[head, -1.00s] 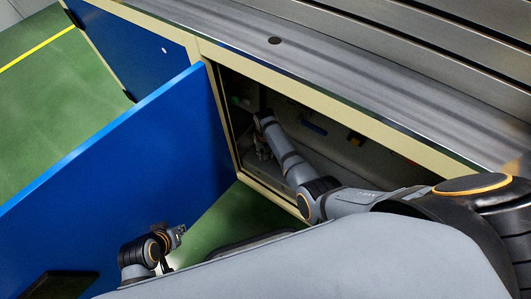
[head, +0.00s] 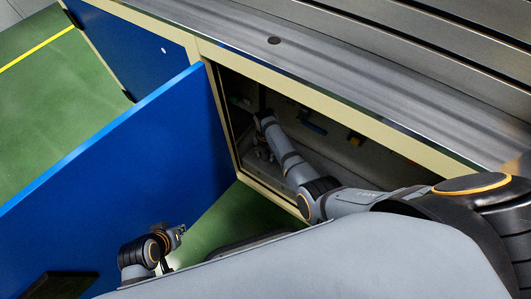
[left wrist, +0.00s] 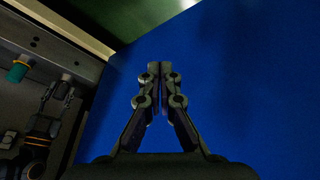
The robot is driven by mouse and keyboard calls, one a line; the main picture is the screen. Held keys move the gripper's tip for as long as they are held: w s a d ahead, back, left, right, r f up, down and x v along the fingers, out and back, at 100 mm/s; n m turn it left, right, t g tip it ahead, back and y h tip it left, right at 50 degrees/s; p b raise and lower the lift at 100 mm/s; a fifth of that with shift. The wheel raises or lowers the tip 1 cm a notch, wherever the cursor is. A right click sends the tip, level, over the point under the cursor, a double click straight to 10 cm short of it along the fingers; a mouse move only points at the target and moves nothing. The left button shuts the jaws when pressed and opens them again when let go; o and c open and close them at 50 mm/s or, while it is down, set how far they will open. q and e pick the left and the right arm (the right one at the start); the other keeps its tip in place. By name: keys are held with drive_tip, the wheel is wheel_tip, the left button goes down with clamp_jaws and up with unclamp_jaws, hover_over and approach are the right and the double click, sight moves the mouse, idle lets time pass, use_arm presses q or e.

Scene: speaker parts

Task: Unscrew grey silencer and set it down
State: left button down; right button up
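A short grey cylinder, which looks like the grey silencer (left wrist: 67,79), sticks out of the cabinet's inner panel at the left of the left wrist view. My right gripper (left wrist: 55,90) is close up against it inside the cabinet; whether its fingers grip the cylinder is too dark to tell. In the head view my right gripper (head: 263,153) is small and dim inside the cabinet opening, and the silencer cannot be made out there. My left gripper (head: 178,231) is outside in front of the blue door. In the left wrist view its fingertips (left wrist: 153,68) are together and empty.
The open blue door (head: 120,180) stands left of the cabinet opening. A teal-capped fitting (left wrist: 17,71) sits beside the silencer on the same panel. A blue part (head: 312,127) is further right inside. The cabinet's beige frame (head: 222,120) borders the opening. Green floor (head: 225,225) is clear below.

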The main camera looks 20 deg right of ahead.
drive_tip(key=c, duration=0.5)
drive_tip(key=shift+o, duration=0.2)
drive_tip(key=n, duration=0.7)
drive_tip(key=o, duration=0.6)
drive_tip(key=shift+o, duration=0.2)
drive_tip(key=m, duration=0.7)
drive_tip(key=shift+c, duration=0.4)
